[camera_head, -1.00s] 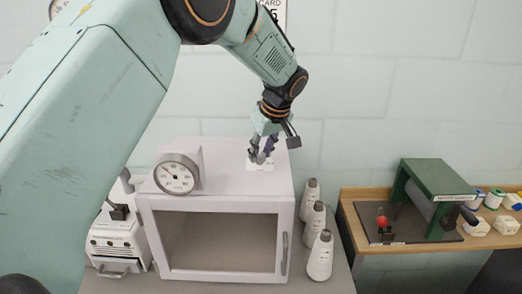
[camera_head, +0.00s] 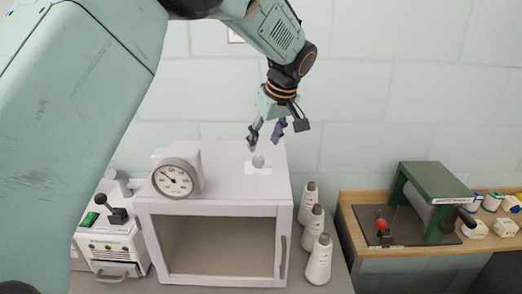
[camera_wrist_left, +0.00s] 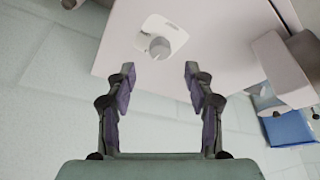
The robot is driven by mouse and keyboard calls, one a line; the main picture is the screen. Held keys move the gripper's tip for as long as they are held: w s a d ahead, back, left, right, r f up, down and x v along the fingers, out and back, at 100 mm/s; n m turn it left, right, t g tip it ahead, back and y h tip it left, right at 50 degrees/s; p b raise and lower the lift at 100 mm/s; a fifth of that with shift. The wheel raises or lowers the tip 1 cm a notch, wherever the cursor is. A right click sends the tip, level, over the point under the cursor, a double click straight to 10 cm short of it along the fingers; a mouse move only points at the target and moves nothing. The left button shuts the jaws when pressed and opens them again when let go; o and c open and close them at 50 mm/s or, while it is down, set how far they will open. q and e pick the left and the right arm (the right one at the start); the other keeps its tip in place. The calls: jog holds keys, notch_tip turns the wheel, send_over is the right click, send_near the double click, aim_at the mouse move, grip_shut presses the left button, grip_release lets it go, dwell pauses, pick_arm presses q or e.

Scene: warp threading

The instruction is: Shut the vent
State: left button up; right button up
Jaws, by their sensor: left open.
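The vent is a small grey knob (camera_head: 258,161) on a pale square plate (camera_head: 251,170), on top of the white cabinet (camera_head: 225,186). In the left wrist view the knob (camera_wrist_left: 160,47) and its plate (camera_wrist_left: 174,29) lie just beyond the fingertips, midway between them. My left gripper (camera_head: 265,138) is open and empty, a little above the knob and apart from it. In the left wrist view the purple-padded fingers (camera_wrist_left: 158,75) are spread wide. I cannot tell whether the vent is open or shut. My right gripper is not in view.
A dial gauge (camera_head: 174,178) stands on the cabinet's left front corner. A white machine with a black lever (camera_head: 117,214) stands at left. Several white bottles (camera_head: 318,258) line the cabinet's right side. A green press (camera_head: 437,180) sits on a wooden bench at right.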

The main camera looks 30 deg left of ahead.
pick_arm(q)
jog(key=v, duration=0.6)
jog(key=shift+r, duration=0.15)
dwell(0.3)
